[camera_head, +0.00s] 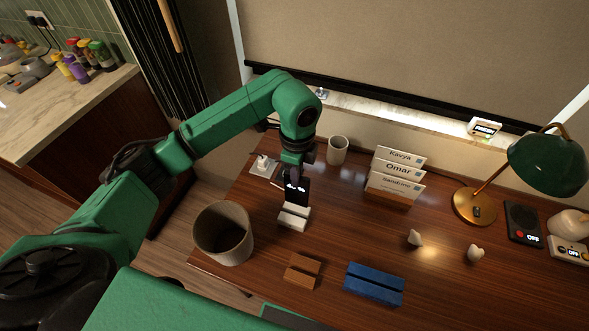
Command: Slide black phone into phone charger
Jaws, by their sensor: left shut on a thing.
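The black phone (297,190) is upright near the middle of the desk, in the camera_head view. My left gripper (298,172) comes down from above and is shut on the phone's upper end. The white phone charger (292,220) stands on the desk directly below and in front of the phone. The phone's lower edge meets the charger in the picture; I cannot tell whether it is seated in it or just behind it. The gripper hides the top of the phone. My right gripper is not in view.
A round bin (222,236) stands left of the charger. A brown holder (303,271) and a blue holder (374,284) lie in front. Name cards (394,188), a cup (338,150) and a lamp (545,165) stand behind and right.

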